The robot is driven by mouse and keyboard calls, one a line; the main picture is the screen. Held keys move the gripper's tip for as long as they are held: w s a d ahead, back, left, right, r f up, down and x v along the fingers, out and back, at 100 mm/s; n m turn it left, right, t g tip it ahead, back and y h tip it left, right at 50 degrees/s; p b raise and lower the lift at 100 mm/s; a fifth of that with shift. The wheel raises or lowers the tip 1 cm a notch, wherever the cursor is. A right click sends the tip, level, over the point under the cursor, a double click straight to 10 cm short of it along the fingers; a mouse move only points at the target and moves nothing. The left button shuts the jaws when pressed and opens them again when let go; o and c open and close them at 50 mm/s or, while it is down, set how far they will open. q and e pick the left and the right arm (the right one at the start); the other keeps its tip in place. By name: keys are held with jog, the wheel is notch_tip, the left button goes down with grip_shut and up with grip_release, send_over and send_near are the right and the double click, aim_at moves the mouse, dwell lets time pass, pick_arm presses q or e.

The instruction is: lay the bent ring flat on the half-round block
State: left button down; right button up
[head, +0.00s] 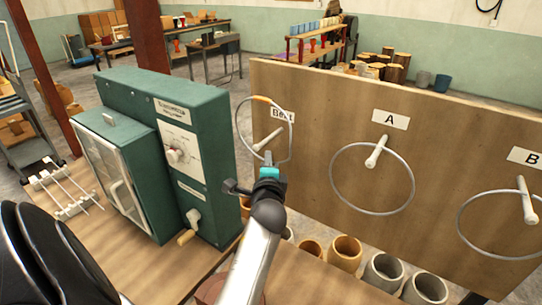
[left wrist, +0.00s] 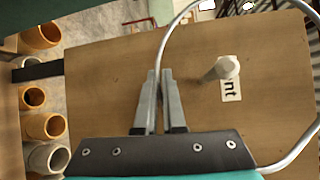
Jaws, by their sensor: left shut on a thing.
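The bent ring (head: 291,128) is a thin grey metal hoop, with an orange stretch at its top in the head view. It stands around the white peg (head: 263,145) under the "Bent" label (head: 282,116) on the wooden board. My left gripper (head: 268,161) is shut on the ring's lower edge, in front of the board. In the left wrist view the ring (left wrist: 165,38) runs up from between the two closed fingers (left wrist: 160,80), and the peg (left wrist: 222,69) shows inside its loop. I cannot make out the half-round block in either view. My right gripper is not in view.
Rings hang on pegs A (head: 372,211) and B (head: 462,235) to the right. A green machine (head: 205,120) with a crank stands close left of my left arm. Several pots (head: 345,252) stand below the board. A white rack with rods (head: 62,190) lies at the left.

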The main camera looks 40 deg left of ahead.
pick_arm(q)
jog(key=s+d+r+p, duration=0.1)
jog(key=s+r, duration=0.2)
jog(key=s, duration=0.5)
jog(key=s+r+p, duration=0.1)
jog(key=s+r, duration=0.2)
jog(key=s, duration=0.5)
jog(key=shift+s+d, duration=0.2)
jog(key=shift+d, duration=0.2)
dwell(0.3)
dwell(0.4)
